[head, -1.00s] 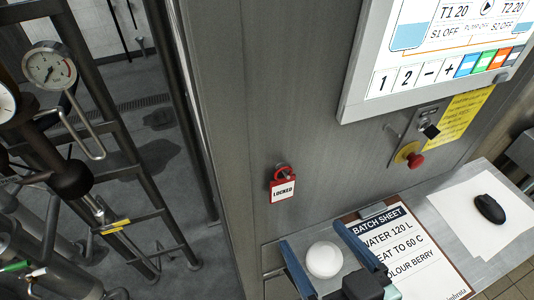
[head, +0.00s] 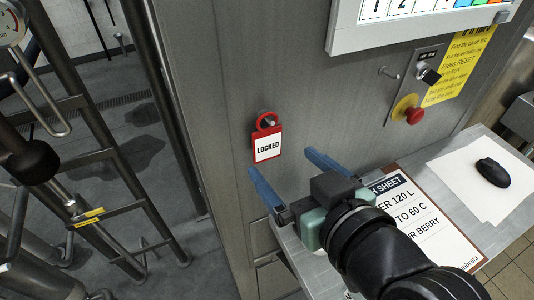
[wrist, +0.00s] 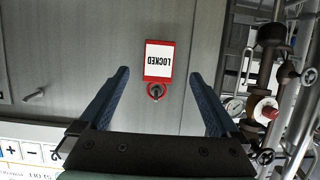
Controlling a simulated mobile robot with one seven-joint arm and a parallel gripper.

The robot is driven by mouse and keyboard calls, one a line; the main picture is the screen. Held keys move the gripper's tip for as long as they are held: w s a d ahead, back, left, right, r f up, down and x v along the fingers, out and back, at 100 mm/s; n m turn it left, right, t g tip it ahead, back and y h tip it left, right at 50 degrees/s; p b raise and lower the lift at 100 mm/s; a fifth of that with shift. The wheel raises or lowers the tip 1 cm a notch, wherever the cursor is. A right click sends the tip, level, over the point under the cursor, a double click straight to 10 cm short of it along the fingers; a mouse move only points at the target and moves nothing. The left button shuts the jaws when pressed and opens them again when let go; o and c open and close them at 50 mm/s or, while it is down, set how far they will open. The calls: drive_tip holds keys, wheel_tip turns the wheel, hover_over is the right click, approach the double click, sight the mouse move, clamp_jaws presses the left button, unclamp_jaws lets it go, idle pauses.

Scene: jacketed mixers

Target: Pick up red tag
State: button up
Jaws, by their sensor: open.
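The red tag (head: 267,142) has a white label reading LOCKED and hangs by its red ring from a small peg on the grey metal cabinet face. In the wrist view the red tag (wrist: 158,62) appears upside down, beyond the fingertips and roughly centred between them. My gripper (head: 288,165) is open, with two blue fingers spread and nothing between them. In the head view the fingers point toward the cabinet, just below the tag and apart from it. The wrist view also shows my gripper (wrist: 159,75) open.
A control screen (head: 425,22), a key switch (head: 429,75), a red stop button (head: 414,115) and a yellow note (head: 459,62) are on the cabinet at right. A batch sheet clipboard (head: 432,220) and black mouse (head: 492,172) lie on the shelf. Pipework stands at left.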

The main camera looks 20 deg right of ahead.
sight(268, 143)
drive_tip(key=x, duration=0.1)
drive_tip(key=p+x, duration=0.1)
drive_tip(key=x, duration=0.3)
drive_tip(key=shift+w+r+p, duration=0.3)
drive_tip(key=shift+w+p, duration=0.05)
drive_tip(key=c, duration=1.4)
drive_tip(key=shift+r, duration=0.1)
